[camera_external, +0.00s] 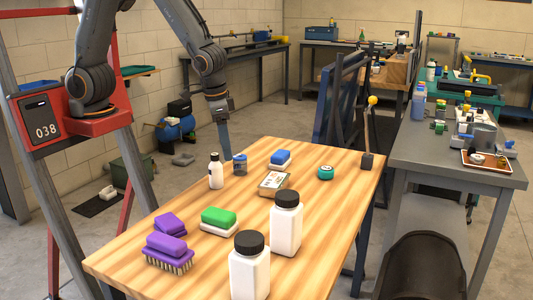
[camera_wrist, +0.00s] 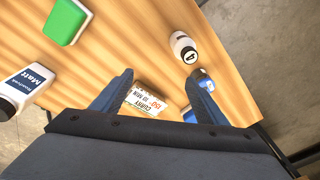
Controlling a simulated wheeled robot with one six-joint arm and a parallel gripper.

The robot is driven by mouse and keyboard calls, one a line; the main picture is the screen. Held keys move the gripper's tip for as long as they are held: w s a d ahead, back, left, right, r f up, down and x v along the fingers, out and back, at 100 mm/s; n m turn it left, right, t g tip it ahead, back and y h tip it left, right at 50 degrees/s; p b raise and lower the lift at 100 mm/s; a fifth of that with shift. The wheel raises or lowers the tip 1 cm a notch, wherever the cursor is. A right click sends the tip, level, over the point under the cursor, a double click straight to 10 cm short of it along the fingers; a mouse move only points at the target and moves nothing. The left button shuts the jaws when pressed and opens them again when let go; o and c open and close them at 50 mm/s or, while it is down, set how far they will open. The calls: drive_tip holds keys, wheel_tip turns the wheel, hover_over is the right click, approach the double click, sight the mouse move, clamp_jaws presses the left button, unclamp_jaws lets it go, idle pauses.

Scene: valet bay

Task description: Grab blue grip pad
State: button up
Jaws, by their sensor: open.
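The blue grip pad (camera_external: 281,157), blue on top with a white base, lies toward the far side of the wooden table in the external view. In the wrist view only a bit of blue (camera_wrist: 190,116), likely this pad, shows beside the right finger, which hides part of it. My gripper (camera_external: 225,152) points down near the table's far-left edge, left of the pad and behind the small jar. In the wrist view my gripper (camera_wrist: 160,82) is open, with nothing held; a printed tin (camera_wrist: 148,101) shows between its fingers, below them.
A white black-capped bottle (camera_external: 216,172) and a blue-topped jar (camera_external: 240,164) stand left of the pad. The tin (camera_external: 272,183) lies just in front of it and a teal round object (camera_external: 325,172) to its right.

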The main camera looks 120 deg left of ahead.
drive_tip(key=w+a+f+n+y+b, duration=0.1)
drive_tip(key=w+a+n, duration=0.1)
drive_tip(key=a, duration=0.3)
drive_tip(key=w+a+f+n, duration=0.2)
drive_tip(key=a+n, duration=0.1)
drive_tip(key=a, duration=0.2)
drive_tip(key=n+y+b, duration=0.2)
drive_tip(key=n, duration=0.4)
hover_over(280, 153)
drive_tip(key=d, duration=0.3)
drive_tip(key=f, duration=0.3)
drive_tip(key=shift+s+a+g, duration=0.25)
drive_tip(key=shift+g, duration=0.15)
drive_tip(key=shift+p+x, duration=0.3)
drive_tip(key=shift+x, duration=0.8)
drive_tip(key=shift+w+p+x, duration=0.2)
drive_tip(key=shift+p+x, duration=0.2)
drive_tip(key=shift+x, duration=1)
drive_tip(key=shift+w+p+x, duration=0.15)
drive_tip(key=shift+p+x, duration=0.25)
drive_tip(key=shift+x, duration=0.95)
drive_tip(key=shift+d, duration=0.15)
drive_tip(key=shift+c, duration=0.2)
drive_tip(key=c, duration=1.1)
